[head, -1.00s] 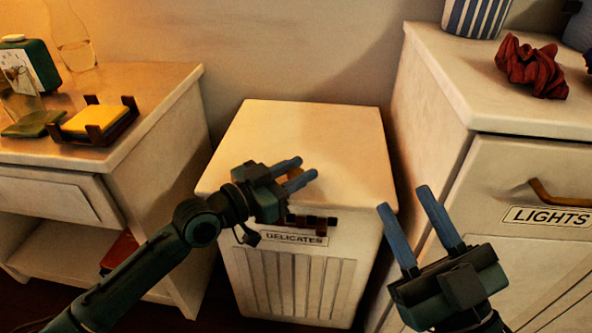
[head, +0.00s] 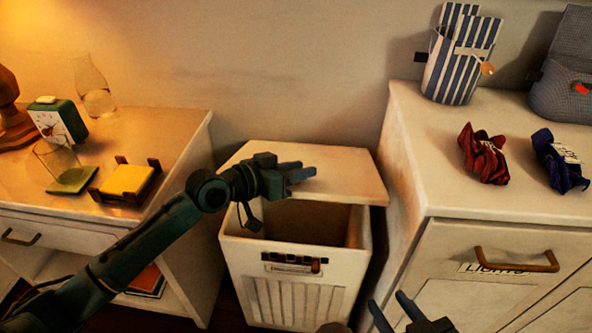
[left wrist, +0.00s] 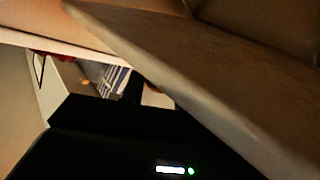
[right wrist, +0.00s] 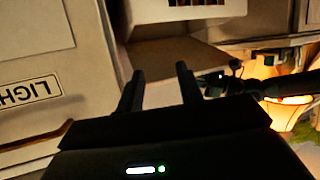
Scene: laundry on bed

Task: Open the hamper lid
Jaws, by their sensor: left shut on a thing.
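The white hamper (head: 350,280) stands on the floor between two pieces of furniture, with a label and a dark handle on its front. Its lid (head: 345,170) is raised at the front, and the dark brown inside shows beneath it. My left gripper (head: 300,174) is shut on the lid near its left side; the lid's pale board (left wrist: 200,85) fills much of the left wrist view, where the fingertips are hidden. My right gripper (head: 386,312) is open and empty, low in front of the hamper's right side; its parted fingers show in the right wrist view (right wrist: 158,85).
At left, a nightstand (head: 190,135) holds a clock, a carafe, a glass and a yellow coaster stack. At right, a cabinet (head: 415,150) stands close to the hamper, with red and blue cloths and a striped container on top. A brass handle (head: 515,262) sticks out from its front.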

